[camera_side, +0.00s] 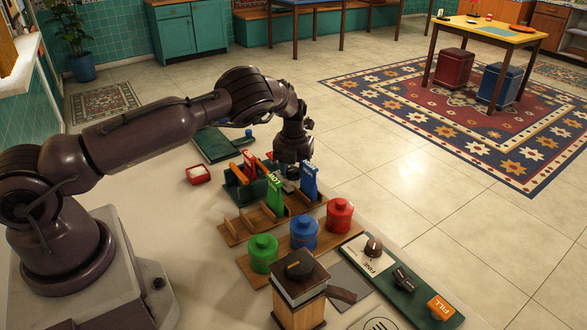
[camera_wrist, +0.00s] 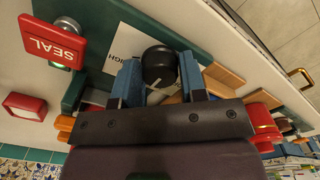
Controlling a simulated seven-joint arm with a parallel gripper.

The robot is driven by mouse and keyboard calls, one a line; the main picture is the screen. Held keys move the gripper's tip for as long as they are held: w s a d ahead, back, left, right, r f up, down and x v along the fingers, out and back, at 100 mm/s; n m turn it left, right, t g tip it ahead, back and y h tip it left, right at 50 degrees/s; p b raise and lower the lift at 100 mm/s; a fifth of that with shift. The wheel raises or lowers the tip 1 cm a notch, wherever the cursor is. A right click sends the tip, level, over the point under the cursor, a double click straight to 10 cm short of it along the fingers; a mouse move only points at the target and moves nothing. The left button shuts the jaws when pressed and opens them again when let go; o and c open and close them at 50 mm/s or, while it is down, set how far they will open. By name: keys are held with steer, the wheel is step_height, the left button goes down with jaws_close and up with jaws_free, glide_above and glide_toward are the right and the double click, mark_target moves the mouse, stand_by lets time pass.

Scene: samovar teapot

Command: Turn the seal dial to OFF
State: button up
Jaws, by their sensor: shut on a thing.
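My gripper (camera_wrist: 158,84) has its two blue fingers on either side of a round black dial knob (camera_wrist: 158,64) and is shut on it. The knob bears a white pointer line and stands by a white label plate (camera_wrist: 118,48), partly covered, with only the letters "IGH" readable. A red sign reading SEAL (camera_wrist: 52,45) stands to the left, on a green base (camera_wrist: 118,18). In the side view my gripper (camera_side: 288,184) points down among the coloured uprights, and the knob is hidden there. I cannot read an OFF mark.
A blue upright (camera_side: 310,180) and a green upright (camera_side: 274,196) stand close to my gripper in the side view. Green (camera_side: 263,253), blue (camera_side: 304,232) and red (camera_side: 339,215) canisters stand in front. A small red box (camera_side: 198,174) lies left, with bare table around it.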

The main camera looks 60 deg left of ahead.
mark_target(294, 170)
steer(key=n, duration=1.4)
stand_by(0.7)
steer(key=o, duration=0.9)
steer(key=shift+r, duration=0.1)
step_height(294, 170, up, 13)
steer(key=shift+f, duration=0.1)
